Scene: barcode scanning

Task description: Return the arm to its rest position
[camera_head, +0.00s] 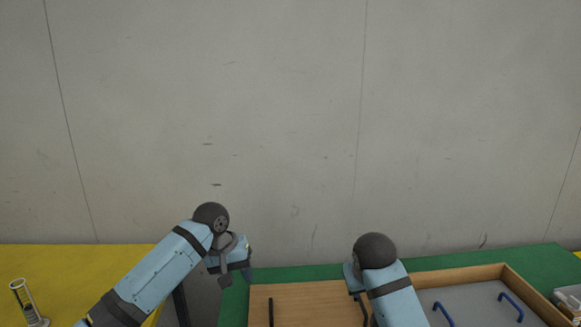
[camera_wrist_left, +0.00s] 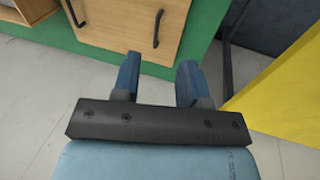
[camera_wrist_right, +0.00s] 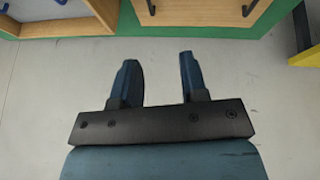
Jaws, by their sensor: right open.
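My left arm comes in from the left in the head view, and its gripper (camera_head: 247,272) points down near the left edge of the green table. In the left wrist view the left gripper (camera_wrist_left: 158,68) has its two blue fingers apart with nothing between them. My right arm comes up from the bottom in the head view, and its forearm hides its gripper there. In the right wrist view the right gripper (camera_wrist_right: 158,65) is open and empty, over bare grey floor in front of the table.
The green table (camera_head: 240,297) carries a wooden board (camera_head: 315,300) with dark handles and a wood-framed tray (camera_head: 480,270) with blue handles. A yellow table (camera_head: 60,270) stands at left with a clear cylinder (camera_head: 28,303). A gap separates the tables. A grey wall (camera_head: 290,120) stands behind.

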